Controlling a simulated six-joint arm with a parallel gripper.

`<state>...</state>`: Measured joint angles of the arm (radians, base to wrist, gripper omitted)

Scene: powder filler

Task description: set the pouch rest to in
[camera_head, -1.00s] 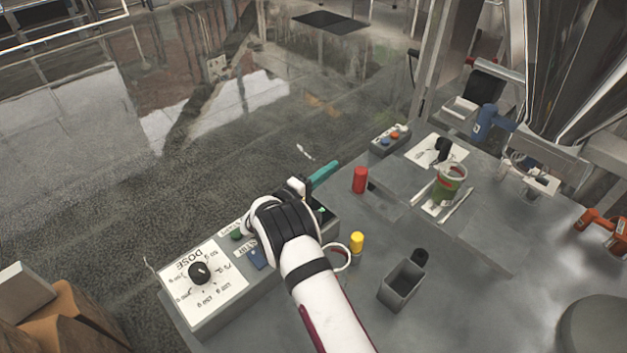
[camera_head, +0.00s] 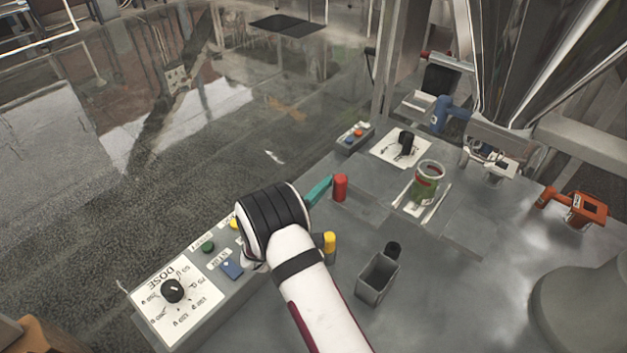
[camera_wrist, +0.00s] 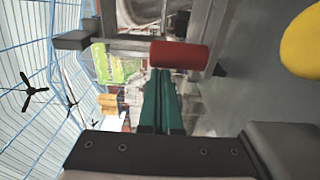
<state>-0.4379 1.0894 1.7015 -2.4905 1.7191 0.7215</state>
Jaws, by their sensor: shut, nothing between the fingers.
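No label reading "pouch rest" is legible, so I cannot tell for certain which part it is. A red upright cylindrical handle (camera_head: 340,187) stands on the grey table. My gripper (camera_head: 320,190), with teal fingers, is shut and empty just left of this handle. In the wrist view the shut fingers (camera_wrist: 163,85) point at the red handle (camera_wrist: 180,54), which lies just beyond their tips. Whether they touch it I cannot tell. A green-and-red container (camera_head: 428,180) stands between two pale strips, right of the handle.
The dose panel (camera_head: 172,290) with its black knob and buttons is at the lower left. A small button box (camera_head: 354,138) is at the table's far edge.

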